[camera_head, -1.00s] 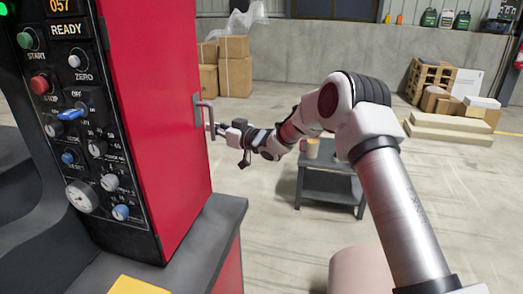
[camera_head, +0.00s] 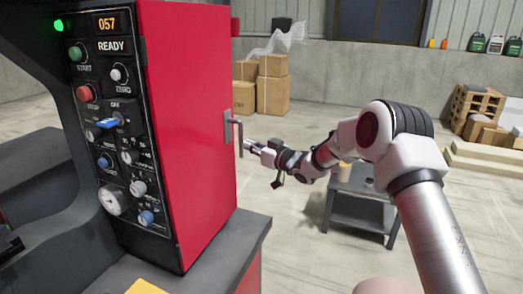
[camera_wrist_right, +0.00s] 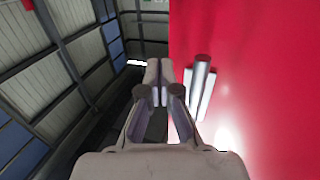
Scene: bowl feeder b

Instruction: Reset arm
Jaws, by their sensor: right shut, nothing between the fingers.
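My right gripper (camera_head: 250,146) is shut and empty. In the head view its tip is just right of the metal handle (camera_head: 238,138) on the red side panel (camera_head: 190,110) of the machine. In the right wrist view the shut fingers (camera_wrist_right: 160,95) point away from the camera, with the handle (camera_wrist_right: 201,85) to their right against the red panel (camera_wrist_right: 260,60). The fingers are beside the handle, not around it. Whether they touch it is unclear. My left gripper does not show clearly in any view.
The control panel (camera_head: 118,130) with knobs and a lit "READY" display faces left of the red side. A small grey table (camera_head: 360,208) stands behind my right arm. Cardboard boxes (camera_head: 268,90) and a pallet stack (camera_head: 476,105) are at the back. Open floor lies between.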

